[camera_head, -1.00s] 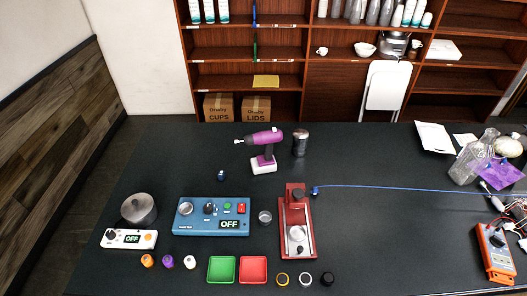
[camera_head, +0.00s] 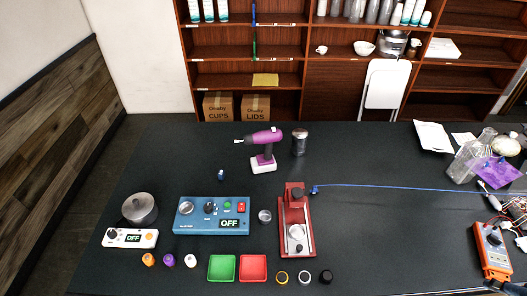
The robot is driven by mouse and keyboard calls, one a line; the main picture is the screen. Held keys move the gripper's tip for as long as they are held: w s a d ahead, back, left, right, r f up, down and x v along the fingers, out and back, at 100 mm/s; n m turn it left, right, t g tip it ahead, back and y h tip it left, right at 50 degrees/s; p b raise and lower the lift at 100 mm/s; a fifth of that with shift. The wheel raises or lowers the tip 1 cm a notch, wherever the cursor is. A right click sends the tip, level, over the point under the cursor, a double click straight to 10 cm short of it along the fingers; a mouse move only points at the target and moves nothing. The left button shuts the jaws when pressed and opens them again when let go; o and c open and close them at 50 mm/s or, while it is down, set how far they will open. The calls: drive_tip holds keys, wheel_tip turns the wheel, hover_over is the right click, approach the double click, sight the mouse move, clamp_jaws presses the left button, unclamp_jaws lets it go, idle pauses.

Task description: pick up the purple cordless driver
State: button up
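The purple cordless driver (camera_head: 263,138) stands upright on its white battery base (camera_head: 263,166) near the back middle of the dark table. Its body lies level, with the silver tip pointing left. Nothing holds it. A dark metal canister stands just to its right, a small gap apart.
The canister (camera_head: 300,142) and a small dark-blue item (camera_head: 221,175) are near the driver. In front are a blue control box (camera_head: 211,228), a red press (camera_head: 311,245), and green (camera_head: 222,280) and red (camera_head: 253,280) trays. A blue cable (camera_head: 400,187) runs right. The table's back left is clear.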

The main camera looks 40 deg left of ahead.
drive_tip(key=w+a+r+n+t+y+p, duration=0.1)
drive_tip(key=w+a+n+y+p, duration=0.15)
drive_tip(key=w+a, duration=1.15)
drive_tip(key=w+a+f+n+t+y+p, duration=0.15)
drive_tip(key=w+a, duration=0.35)
drive_tip(key=a, duration=0.5)
drive_tip(key=w+a+f+p, duration=0.3)
drive_tip(key=w+a, duration=0.2)
drive_tip(key=a, duration=0.4)
drive_tip(key=a+f+n+y+p, duration=0.15)
drive_tip(key=a+f, duration=0.35)
drive_tip(key=a, duration=0.6)
drive_tip(key=s+a+f+y+p, duration=0.1)
drive_tip(key=s+a+f+p, duration=0.1)
drive_tip(key=s+a+f, duration=0.2)
drive_tip(key=s+a+f+n+y+p, duration=0.1)
drive_tip(key=s+a+f+p, duration=0.1)
drive_tip(key=a+f, duration=0.4)
drive_tip(key=s+a+f+n+y+p, duration=0.1)
drive_tip(key=s+a+f, duration=0.4)
drive_tip(key=a, duration=0.7)
drive_tip(key=shift+s+f+y+p, duration=0.3)
drive_tip(key=shift+f+y+p, duration=0.2)
drive_tip(key=shift+f+y, duration=0.05)
drive_tip(key=shift+w, duration=0.1)
